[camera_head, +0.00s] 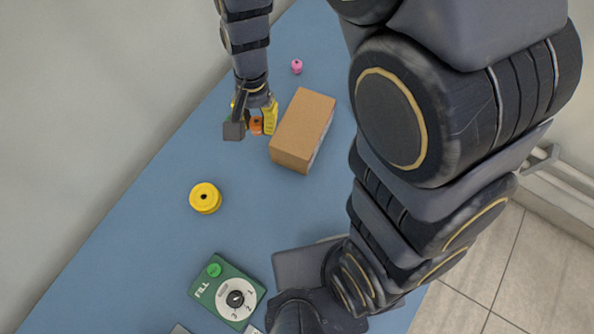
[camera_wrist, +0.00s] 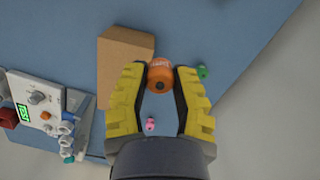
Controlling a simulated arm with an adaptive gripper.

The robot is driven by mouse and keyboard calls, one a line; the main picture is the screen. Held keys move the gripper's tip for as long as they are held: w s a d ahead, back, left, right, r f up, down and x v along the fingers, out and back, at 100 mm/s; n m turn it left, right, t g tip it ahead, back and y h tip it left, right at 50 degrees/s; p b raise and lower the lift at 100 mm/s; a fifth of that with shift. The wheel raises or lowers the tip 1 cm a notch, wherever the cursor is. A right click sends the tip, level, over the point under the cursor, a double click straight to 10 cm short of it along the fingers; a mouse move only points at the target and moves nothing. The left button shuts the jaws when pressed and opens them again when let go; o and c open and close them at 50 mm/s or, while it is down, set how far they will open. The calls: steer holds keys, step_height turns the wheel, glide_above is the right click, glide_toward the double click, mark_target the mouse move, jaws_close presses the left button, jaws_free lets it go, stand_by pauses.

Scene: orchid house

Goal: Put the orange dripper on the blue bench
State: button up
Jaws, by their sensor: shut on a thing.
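The orange dripper (camera_wrist: 160,78) is between the yellow fingertips of my gripper (camera_wrist: 160,85) in the wrist view, and the fingers are shut on it. In the head view the dripper (camera_head: 256,125) shows small and orange between the fingers of my gripper (camera_head: 254,121), partly hidden by them. The blue bench (camera_head: 160,170) lies below. I cannot tell whether the dripper touches the bench or hangs just above it.
A brown box (camera_head: 301,131) stands close to the right of my gripper. A pink piece (camera_head: 297,66) lies behind, a yellow round piece (camera_head: 205,197) nearer. A green FILL panel (camera_head: 229,292) is at the front. A green piece (camera_wrist: 202,71) and a white device (camera_wrist: 40,100) show in the wrist view.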

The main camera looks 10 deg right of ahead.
steer(key=s+a+f+n, duration=0.3)
steer(key=s+a+n, duration=0.2)
steer(key=a, duration=0.4)
glide_above(191, 160)
steer(key=shift+h, duration=0.4)
step_height(191, 160, down, 9)
steer(key=shift+w+d, duration=0.15)
steer(key=shift+w+f, duration=0.2)
steer(key=shift+f, duration=1.6)
steer(key=shift+f, duration=0.15)
steer(key=o, duration=0.7)
steer(key=shift+o, duration=0.2)
